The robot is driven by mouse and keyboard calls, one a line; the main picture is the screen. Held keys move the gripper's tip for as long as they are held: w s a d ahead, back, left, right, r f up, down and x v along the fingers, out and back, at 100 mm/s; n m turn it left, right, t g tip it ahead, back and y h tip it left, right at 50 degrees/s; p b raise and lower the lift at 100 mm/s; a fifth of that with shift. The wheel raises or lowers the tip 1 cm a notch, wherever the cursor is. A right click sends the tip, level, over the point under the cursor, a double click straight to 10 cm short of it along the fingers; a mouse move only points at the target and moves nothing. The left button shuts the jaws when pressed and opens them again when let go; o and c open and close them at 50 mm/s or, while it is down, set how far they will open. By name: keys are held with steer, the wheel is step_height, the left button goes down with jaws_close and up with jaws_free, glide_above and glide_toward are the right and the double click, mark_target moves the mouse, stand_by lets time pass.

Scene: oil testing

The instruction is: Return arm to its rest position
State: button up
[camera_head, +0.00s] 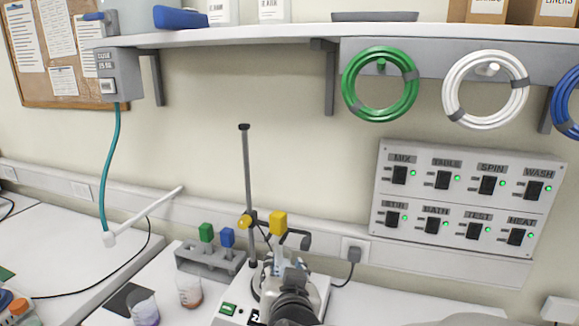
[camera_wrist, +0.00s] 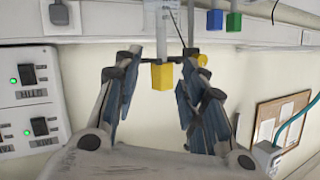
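My gripper (camera_head: 284,262) shows at the lower middle of the head view, in front of the stand and foreshortened. In the wrist view my gripper (camera_wrist: 160,95) has its two fingers wide apart, with nothing held between them. A yellow block (camera_wrist: 163,76) on the stand shows in the gap between the fingers, beyond them and apart from both. The same yellow block (camera_head: 278,222) stands just above my gripper in the head view. My wrist hides part of the stand's base.
The stand's dark rod (camera_head: 247,170) rises close to my gripper. A grey rack (camera_head: 211,262) with green and blue-topped items is to its left, with two beakers (camera_head: 189,291) in front. A switch panel (camera_head: 460,200) and hose coils (camera_head: 380,84) are on the right wall.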

steer(key=s+d+f+g, duration=0.1)
steer(key=s+d+g, duration=0.2)
steer(key=s+d, duration=0.2)
steer(key=s+d+f+n+g, duration=0.1)
steer(key=s+d+g, duration=0.2)
steer(key=s, duration=0.8)
steer(key=s+d+f+n+g+h, duration=0.1)
steer(key=s+d+g, duration=0.2)
steer(key=s+d, duration=0.4)
steer(key=shift+s, duration=1.1)
